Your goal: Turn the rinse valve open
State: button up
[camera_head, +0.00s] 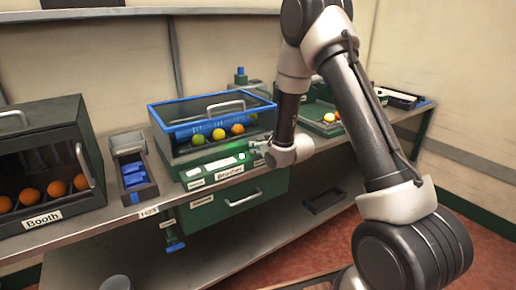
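A blue-handled fitting (175,246) hangs below the table's front edge, left of the green drawer; it looks like a valve, but I cannot read a label saying so. Another green fitting with a blue top (240,77) stands behind the blue-rimmed bin. I cannot tell which is the rinse valve. My gripper (258,150) is at the right end of the green control panel (213,170), in front of the bin and apart from both fittings. Its fingers are small and partly merge with the panel, so their opening is unclear. A green glow shows on the panel beside it.
The blue-rimmed bin (172,112) with a handled lid holds yellow and orange fruit. A dark booth (45,112) with oranges stands left, beside a tray of blue items (148,193). The green drawer (275,187) has a protruding handle. A lower shelf (262,237) is mostly clear.

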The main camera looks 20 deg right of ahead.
jog(key=shift+s, duration=0.15)
jog(key=v, duration=0.7)
jog(key=shift+s+d, duration=0.1)
jog(key=s+d+f+g+h, duration=0.2)
jog(key=s+d+f+g, duration=0.1)
jog(key=s+f+g, duration=0.4)
jog(key=s+d+m+g+h, duration=0.1)
jog(key=s+d+g+h, duration=0.15)
jog(key=s, duration=0.45)
jog(key=s+d+r+m, duration=0.1)
jog(key=s+d+r, duration=0.1)
jog(key=s+r, duration=0.9)
jog(key=s+d+r+m+t, duration=0.1)
jog(key=s+d+r, duration=0.2)
jog(key=s+r, duration=0.9)
notch_tip(320, 180, up, 3)
jog(key=shift+m, duration=0.4)
